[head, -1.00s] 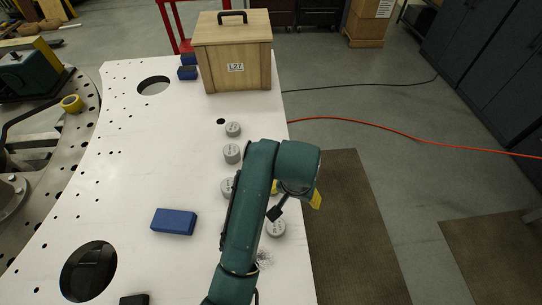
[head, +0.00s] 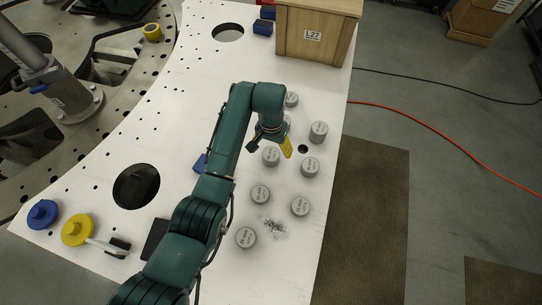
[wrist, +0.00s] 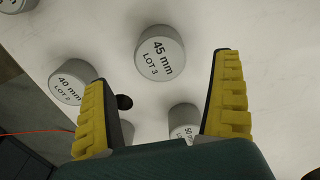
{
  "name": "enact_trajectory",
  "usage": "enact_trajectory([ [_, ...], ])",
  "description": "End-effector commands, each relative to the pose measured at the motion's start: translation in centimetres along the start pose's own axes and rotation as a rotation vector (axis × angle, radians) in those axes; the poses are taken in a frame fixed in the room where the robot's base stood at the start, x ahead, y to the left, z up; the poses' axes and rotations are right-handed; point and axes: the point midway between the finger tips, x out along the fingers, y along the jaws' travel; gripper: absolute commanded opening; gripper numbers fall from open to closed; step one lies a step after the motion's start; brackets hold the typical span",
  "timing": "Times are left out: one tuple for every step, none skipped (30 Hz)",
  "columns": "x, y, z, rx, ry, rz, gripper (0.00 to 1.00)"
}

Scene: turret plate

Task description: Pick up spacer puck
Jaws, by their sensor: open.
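Several grey cylindrical spacer pucks stand on the white plate, among them one in the head view (head: 318,132) at the right. In the wrist view, a puck marked "45 mm LOT 3" (wrist: 160,53) stands upright ahead of my open, empty gripper (wrist: 163,72), roughly centred between its yellow-padded fingers. A "40 mm LOT 2" puck (wrist: 72,82) is by the left finger. A puck marked "50 mm" (wrist: 184,122) is partly hidden by my gripper's body. In the head view my gripper (head: 284,147) is above the puck group, one finger mostly hidden.
A wooden box labelled L27 (head: 318,35) stands at the plate's far end. A blue block (head: 200,163) is mostly hidden by my arm. Blue (head: 42,214) and yellow (head: 77,230) round objects are front left. The plate (head: 185,110) has large round cut-outs and bare areas left of my arm.

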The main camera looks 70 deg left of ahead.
Motion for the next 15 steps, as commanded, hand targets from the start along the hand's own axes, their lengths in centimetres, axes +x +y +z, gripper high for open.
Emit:
enact_trajectory([
  [0.4,0.0,0.0,0.000,0.001,0.000,0.95],
  [0.7,0.0,0.0,0.000,0.000,0.000,0.95],
  [1.1,0.0,0.1,0.000,-0.001,0.000,0.95],
  [1.6,0.0,0.1,0.000,-0.001,0.000,0.95],
  [2.1,-0.1,0.2,0.000,-0.002,0.000,0.95],
  [2.9,-0.1,0.3,0.000,-0.003,0.000,0.95],
  [3.4,-0.1,0.3,0.000,-0.003,0.000,0.95],
  [4.0,-0.1,0.3,0.000,-0.003,0.000,0.95],
  [4.6,-0.1,0.3,0.000,-0.001,0.000,0.95],
  [5.0,-0.1,0.3,0.000,0.000,0.000,0.95],
  [5.3,-0.1,0.3,0.000,0.000,0.000,0.95],
  [5.6,-0.1,0.3,0.000,0.001,0.000,0.95],
  [5.7,-0.1,0.2,0.000,0.002,0.000,0.95],
  [5.7,-0.1,0.2,0.000,0.002,0.000,0.95],
  [5.7,-0.1,0.2,0.001,0.003,0.000,0.95],
])
